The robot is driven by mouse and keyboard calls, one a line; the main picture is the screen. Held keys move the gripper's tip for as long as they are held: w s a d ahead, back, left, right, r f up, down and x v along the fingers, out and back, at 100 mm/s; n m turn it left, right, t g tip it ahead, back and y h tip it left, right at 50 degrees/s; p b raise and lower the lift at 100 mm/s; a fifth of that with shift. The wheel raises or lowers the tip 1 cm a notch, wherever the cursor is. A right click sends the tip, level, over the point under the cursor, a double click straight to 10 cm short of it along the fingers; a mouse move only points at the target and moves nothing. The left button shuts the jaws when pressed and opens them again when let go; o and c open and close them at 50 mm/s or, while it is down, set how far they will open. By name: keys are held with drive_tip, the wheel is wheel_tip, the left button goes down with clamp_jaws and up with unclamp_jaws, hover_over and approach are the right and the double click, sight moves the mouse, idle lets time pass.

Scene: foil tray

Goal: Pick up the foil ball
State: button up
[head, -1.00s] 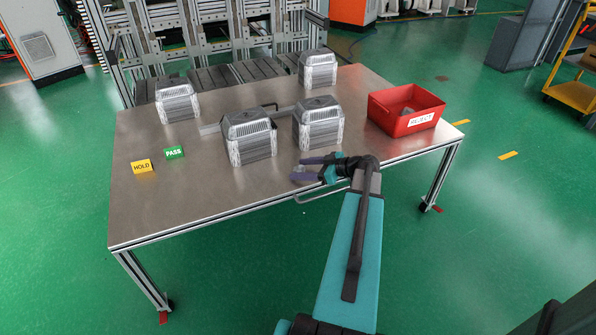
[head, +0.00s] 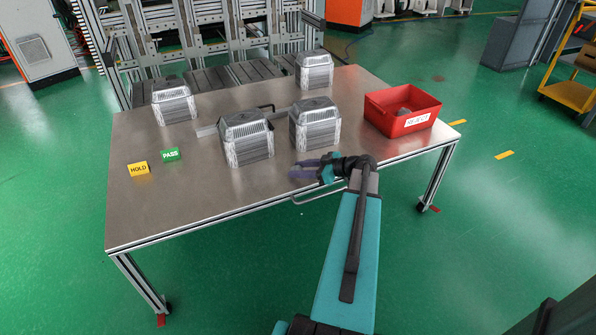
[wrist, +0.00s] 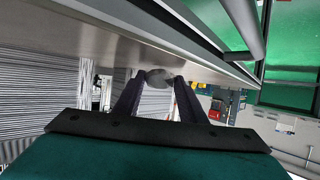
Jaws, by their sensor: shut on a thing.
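The foil ball (wrist: 158,76) is a small grey lump between the two dark fingertips in the wrist view. My gripper (wrist: 160,82) is shut on it. In the head view my gripper (head: 298,170) is low over the front edge of the steel table (head: 200,205), its fingers pointing left. The ball is mostly hidden by the fingers there. I cannot tell whether the ball still touches the table top.
Two ribbed metal housings stand just behind my gripper, one at left (head: 247,140) and one at right (head: 315,125). A red reject bin (head: 400,122) with something grey inside stands at the right. HOLD (head: 138,169) and PASS (head: 170,155) signs are at left. The front left tabletop is clear.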

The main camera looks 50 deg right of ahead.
drive_tip(key=shift+r, duration=0.75)
drive_tip(key=shift+s+a+r, duration=0.1)
drive_tip(key=shift+r, duration=0.85)
drive_tip(key=s+a, duration=0.4)
drive_tip(key=s, duration=0.1)
drive_tip(key=s+a, duration=0.2)
drive_tip(key=shift+s+a+r, duration=0.3)
drive_tip(key=shift+a+r, duration=0.05)
drive_tip(key=shift+a, duration=0.05)
drive_tip(key=shift+s+a+r+p, duration=0.1)
drive_tip(key=shift+s+r+p, duration=0.05)
drive_tip(key=shift+p, duration=1)
drive_tip(key=shift+s+a+r+p, duration=0.15)
drive_tip(key=shift+s+p, duration=0.15)
drive_tip(key=shift+p, duration=0.9)
drive_tip(key=shift+s+a+p, duration=1.5)
drive_tip(key=shift+s+p, duration=0.1)
drive_tip(key=shift+p, duration=2.9)
